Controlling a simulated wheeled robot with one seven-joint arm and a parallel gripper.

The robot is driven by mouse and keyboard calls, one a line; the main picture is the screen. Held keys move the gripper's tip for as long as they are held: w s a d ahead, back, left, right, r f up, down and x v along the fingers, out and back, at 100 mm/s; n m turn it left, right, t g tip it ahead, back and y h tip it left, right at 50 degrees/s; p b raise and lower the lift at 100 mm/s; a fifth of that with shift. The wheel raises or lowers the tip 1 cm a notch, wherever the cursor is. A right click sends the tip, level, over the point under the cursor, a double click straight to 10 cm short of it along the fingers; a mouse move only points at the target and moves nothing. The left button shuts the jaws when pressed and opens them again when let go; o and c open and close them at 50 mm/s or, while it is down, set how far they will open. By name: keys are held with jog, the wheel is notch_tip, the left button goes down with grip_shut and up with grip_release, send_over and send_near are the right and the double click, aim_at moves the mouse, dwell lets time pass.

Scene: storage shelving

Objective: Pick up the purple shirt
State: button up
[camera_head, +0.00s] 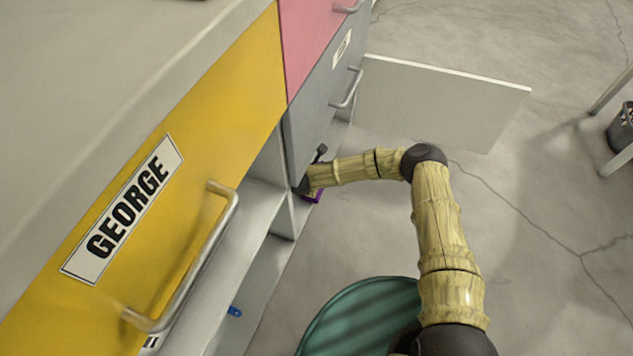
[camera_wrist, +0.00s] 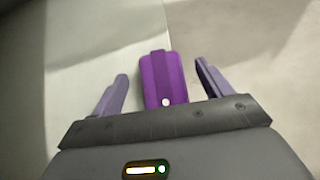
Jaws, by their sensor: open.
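The purple shirt (camera_wrist: 162,80) shows in the wrist view as a small folded rectangle with a darker strip down its middle and a pale round dot near its close end. My gripper (camera_wrist: 161,69) is open, with one lavender finger to each side of the shirt. Gaps show between both fingers and the shirt. In the head view, only a purple edge of the shirt (camera_head: 315,197) shows beside the end of my arm, at the lower opening of the cabinet. My fingers are hidden there.
A yellow drawer front (camera_head: 160,190) labelled GEORGE and a grey front (camera_head: 325,98) with protruding handles stand above the open lower compartments. A pale panel (camera_head: 435,100) stands out to the right. Cracked concrete floor (camera_head: 540,190) lies free further right.

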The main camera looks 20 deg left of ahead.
jog(key=b+x, duration=0.2)
jog(key=x, duration=0.1)
jog(key=shift+w+f, duration=0.15)
jog(key=shift+f, duration=0.2)
jog(key=shift+w, duration=0.2)
jog(key=c, duration=1.1)
